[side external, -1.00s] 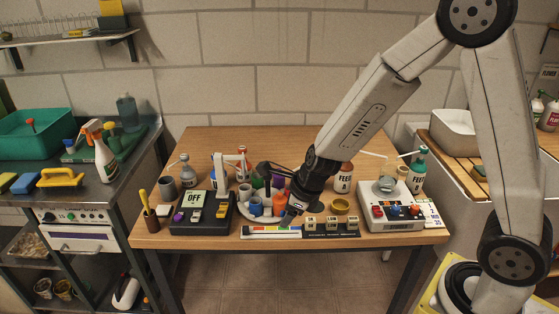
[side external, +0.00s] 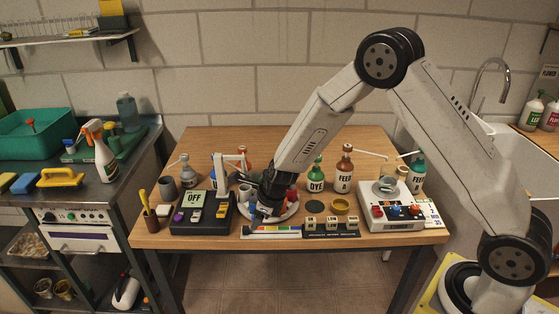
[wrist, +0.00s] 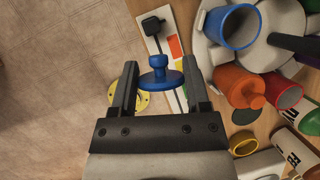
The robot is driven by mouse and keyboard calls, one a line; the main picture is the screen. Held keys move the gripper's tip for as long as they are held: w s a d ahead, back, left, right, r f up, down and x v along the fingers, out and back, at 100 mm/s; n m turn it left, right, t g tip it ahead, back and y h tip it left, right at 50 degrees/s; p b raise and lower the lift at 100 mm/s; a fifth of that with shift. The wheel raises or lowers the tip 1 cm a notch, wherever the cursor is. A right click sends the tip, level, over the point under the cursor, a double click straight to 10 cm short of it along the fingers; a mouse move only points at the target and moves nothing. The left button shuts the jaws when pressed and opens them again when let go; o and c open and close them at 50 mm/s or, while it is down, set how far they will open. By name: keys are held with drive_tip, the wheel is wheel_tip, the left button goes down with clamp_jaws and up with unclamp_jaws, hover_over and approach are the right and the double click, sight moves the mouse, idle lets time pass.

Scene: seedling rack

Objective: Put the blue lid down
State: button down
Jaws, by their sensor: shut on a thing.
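The blue lid (wrist: 160,76), a flat disc with a round knob, sits between the two fingers of my gripper (wrist: 160,82) in the wrist view. My gripper is shut on it. The lid appears in front of a white strip with coloured patches (wrist: 174,47); its exact height over the surface is unclear. In the side view my gripper (side external: 264,212) is low at the round white tray (side external: 290,212), and my wrist hides much of the tray.
The black OFF box (side external: 183,224) stands left of my gripper. The colour strip (side external: 262,235) and a row of labelled blocks (side external: 331,235) lie at the front edge. The green DYE bottle (side external: 316,183) and brown FEED bottle (side external: 344,165) stand behind right.

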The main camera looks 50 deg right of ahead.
sight(256, 234)
drive_tip(key=shift+w+f, duration=0.2)
drive_tip(key=shift+x, duration=0.9)
drive_tip(key=shift+w+f, duration=0.15)
drive_tip(key=shift+f, duration=0.9)
drive_tip(key=shift+c, duration=0.3)
unclamp_jaws()
drive_tip(key=shift+f, duration=0.2)
drive_tip(key=v, duration=0.7)
drive_tip(key=shift+d+r, duration=0.2)
drive_tip(key=shift+r, duration=0.15)
